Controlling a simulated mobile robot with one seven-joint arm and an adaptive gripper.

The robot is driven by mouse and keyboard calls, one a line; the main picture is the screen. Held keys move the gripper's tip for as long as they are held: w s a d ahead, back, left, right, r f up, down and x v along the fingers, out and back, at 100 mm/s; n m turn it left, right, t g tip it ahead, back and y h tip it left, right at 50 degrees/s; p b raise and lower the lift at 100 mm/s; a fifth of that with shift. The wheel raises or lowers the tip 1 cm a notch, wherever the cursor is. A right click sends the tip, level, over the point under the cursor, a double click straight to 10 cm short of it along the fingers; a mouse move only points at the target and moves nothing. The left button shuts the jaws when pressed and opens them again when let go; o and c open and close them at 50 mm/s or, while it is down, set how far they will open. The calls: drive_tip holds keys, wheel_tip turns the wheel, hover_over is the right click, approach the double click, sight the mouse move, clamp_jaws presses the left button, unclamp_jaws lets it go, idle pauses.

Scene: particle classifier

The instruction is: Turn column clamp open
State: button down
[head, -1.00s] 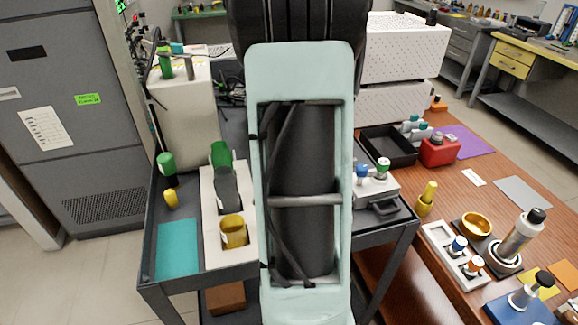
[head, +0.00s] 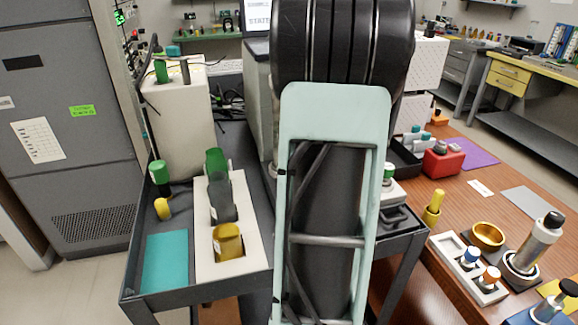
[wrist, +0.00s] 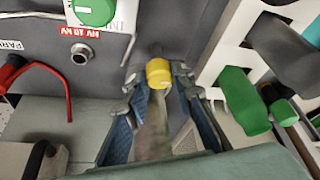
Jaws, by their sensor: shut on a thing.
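My gripper (wrist: 158,88) shows in the wrist view, its two blue-padded fingers on either side of a yellow knob-like piece (wrist: 158,73). It is shut on this piece. A short dark stem runs from the yellow piece toward the grey panel (wrist: 105,75). I take the yellow piece for the column clamp's handle, but the clamp body cannot be made out. A blurred brownish shape lies between the fingers below it. In the head view my arm hides the gripper and the clamp.
In the wrist view, a green knob (wrist: 92,10), a round metal connector (wrist: 82,54) and a red cable (wrist: 55,72) are left of my gripper. The head view shows the white rack (head: 245,250) on the cart.

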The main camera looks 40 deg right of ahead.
idle(0.5)
drive_tip(key=c, duration=1.9)
unclamp_jaws()
drive_tip(key=shift+c, duration=0.2)
drive_tip(key=v, duration=1.2)
drive_tip(key=shift+w, duration=0.1)
